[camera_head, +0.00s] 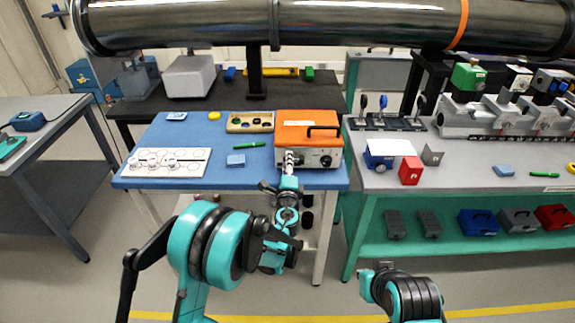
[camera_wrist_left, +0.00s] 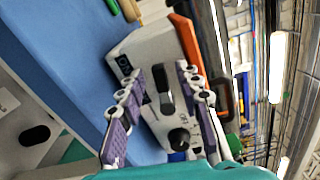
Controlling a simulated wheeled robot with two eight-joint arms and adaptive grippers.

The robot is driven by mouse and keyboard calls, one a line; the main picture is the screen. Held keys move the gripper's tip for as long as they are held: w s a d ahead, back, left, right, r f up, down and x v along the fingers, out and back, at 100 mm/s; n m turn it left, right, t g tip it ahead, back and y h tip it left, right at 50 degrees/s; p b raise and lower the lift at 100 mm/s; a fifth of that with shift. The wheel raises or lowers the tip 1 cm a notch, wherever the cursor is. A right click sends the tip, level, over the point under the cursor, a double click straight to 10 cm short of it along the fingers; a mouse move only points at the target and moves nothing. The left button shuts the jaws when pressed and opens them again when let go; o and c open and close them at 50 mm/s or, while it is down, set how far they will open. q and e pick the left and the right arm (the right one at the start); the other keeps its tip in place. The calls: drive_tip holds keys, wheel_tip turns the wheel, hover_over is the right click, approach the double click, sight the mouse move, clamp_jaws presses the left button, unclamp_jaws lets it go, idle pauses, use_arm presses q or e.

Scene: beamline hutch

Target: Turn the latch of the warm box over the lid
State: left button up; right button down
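The warm box (camera_head: 322,155) has a pale body, an orange lid (camera_head: 293,132) and a black handle on top. It stands at the right end of the blue mat. Its front also shows in the left wrist view (camera_wrist_left: 137,45), with the dark latch (camera_wrist_left: 163,90) in the middle and a black round knob (camera_wrist_left: 179,139) beside it. My left gripper (camera_head: 290,157) is at the box front and hides the latch in the head view. Its purple fingers (camera_wrist_left: 158,78) are open, one on each side of the latch; contact cannot be told.
The blue mat (camera_head: 198,133) also holds a wooden tray (camera_head: 231,124), a white plate with clear round pieces (camera_head: 135,163), a blue block (camera_head: 236,161) and a green pen. A bench with blocks stands at right. A large metal pipe (camera_head: 350,25) crosses above.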

use_arm(q)
drive_tip(key=shift+c, duration=0.2)
clamp_jaws()
